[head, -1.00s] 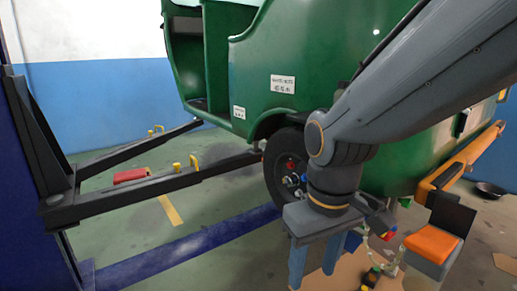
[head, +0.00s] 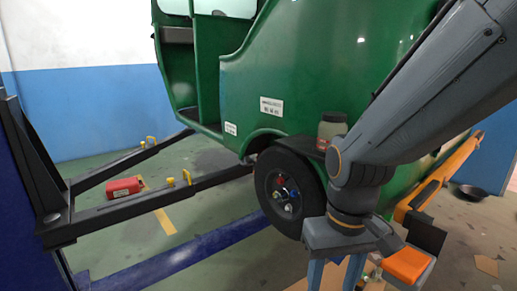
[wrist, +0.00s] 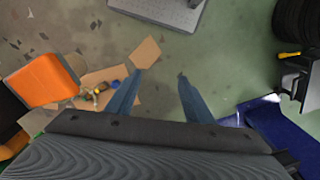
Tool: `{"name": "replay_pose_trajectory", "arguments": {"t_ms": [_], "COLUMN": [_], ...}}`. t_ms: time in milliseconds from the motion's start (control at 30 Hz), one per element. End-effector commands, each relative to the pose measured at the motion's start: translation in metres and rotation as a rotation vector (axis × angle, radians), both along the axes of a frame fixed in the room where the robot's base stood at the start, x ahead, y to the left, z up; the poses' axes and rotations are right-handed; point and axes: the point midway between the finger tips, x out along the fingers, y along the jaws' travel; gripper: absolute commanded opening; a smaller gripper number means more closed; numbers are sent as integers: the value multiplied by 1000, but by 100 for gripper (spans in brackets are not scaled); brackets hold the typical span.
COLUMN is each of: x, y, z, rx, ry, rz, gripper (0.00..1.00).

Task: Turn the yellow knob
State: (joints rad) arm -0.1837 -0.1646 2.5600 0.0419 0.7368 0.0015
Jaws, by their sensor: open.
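Small yellow pieces stand on the dark lift arms of the jack: one near the middle of the front arm (head: 187,177), one beside it (head: 170,182), and one on the rear arm (head: 151,140). I cannot tell which is the yellow knob. A small yellow piece (wrist: 287,54) also shows at the right in the wrist view. My gripper (head: 335,275) points down in front of the rickshaw's wheel, right of these yellow pieces and apart from them. In the wrist view my gripper (wrist: 153,84) has its two blue fingers spread, with only floor between them.
The green rickshaw (head: 255,75) stands behind my arm, with its wheel (head: 288,193) close to my gripper. A red canister (head: 123,187) lies between the lift arms. An orange-topped stool (head: 405,265) and cardboard are at the right.

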Motion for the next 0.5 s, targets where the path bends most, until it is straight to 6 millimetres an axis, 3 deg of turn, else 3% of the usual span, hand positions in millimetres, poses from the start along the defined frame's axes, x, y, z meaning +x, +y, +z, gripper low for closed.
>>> {"name": "replay_pose_trajectory", "arguments": {"t_ms": [33, 200, 500], "x": [-3, -5, -8], "y": [-7, -28, -54], "z": [16, 39, 63], "rx": [-4, -14, -23], "ry": [5, 7, 7], "rz": [-21, -80, -150], "gripper": [47, 47, 47]}}
